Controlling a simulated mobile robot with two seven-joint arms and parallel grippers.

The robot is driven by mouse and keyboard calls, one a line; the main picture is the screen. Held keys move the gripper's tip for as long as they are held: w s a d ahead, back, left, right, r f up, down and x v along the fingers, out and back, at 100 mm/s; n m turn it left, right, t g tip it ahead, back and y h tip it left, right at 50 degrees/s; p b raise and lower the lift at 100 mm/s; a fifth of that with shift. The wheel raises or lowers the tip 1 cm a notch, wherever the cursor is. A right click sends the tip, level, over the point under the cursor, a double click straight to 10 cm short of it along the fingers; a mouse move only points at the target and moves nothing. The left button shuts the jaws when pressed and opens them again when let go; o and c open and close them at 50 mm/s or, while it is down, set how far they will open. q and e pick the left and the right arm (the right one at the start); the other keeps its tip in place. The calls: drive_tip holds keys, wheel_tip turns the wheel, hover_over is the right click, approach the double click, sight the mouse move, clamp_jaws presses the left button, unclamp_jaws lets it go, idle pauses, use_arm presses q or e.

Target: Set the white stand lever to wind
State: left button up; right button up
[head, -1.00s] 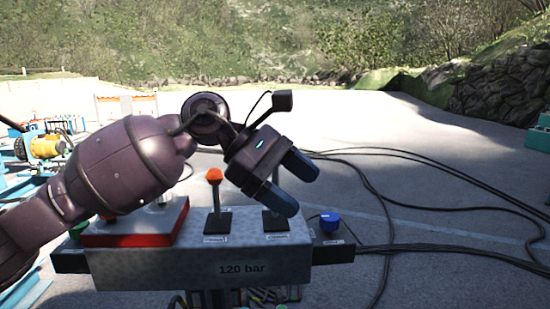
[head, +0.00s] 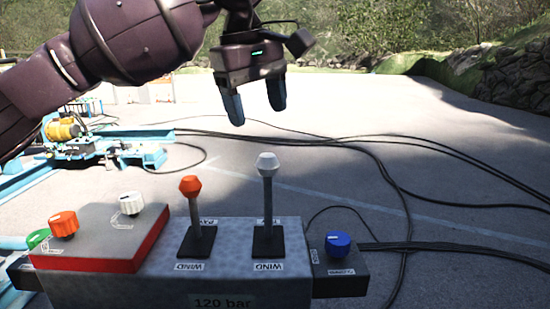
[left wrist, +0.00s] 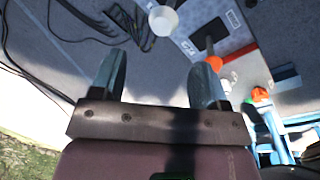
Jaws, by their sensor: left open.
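The white stand lever (head: 267,200) has a pale knob on a grey shaft. It rises from a dark base on the grey control box (head: 230,265), with a WIND label on the near side and another label on the far side. Its knob stands higher in the picture than the orange lever's; its exact tilt is hard to tell. My left gripper (head: 256,108) is open and empty, above the white knob in the head view and apart from it. In the left wrist view, the white knob (left wrist: 163,18) shows beyond the gap between the open fingers (left wrist: 158,82). My right gripper is out of view.
An orange-knobbed lever (head: 190,187) stands left of the white one. A red-edged panel (head: 100,240) with orange and white knobs sits further left. A blue knob (head: 338,243) is at the right. Black cables (head: 400,190) cross the ground behind.

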sight(265, 154)
use_arm(q)
drive_tip(key=shift+s+f, duration=0.15)
drive_tip(key=shift+f, duration=0.2)
wheel_tip(265, 154, down, 2)
drive_tip(key=shift+s+d+f, duration=0.1)
drive_tip(key=shift+f, duration=0.1)
drive_tip(key=f, duration=0.2)
drive_tip(key=f+p, duration=0.1)
drive_tip(key=f, duration=0.1)
drive_tip(key=w+d+f, duration=0.1)
drive_tip(key=f, duration=0.1)
drive_tip(key=shift+d+f, duration=0.15)
drive_tip(key=shift+f, duration=0.45)
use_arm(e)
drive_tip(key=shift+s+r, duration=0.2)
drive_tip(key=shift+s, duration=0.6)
use_arm(q)
drive_tip(key=shift+c, duration=0.4)
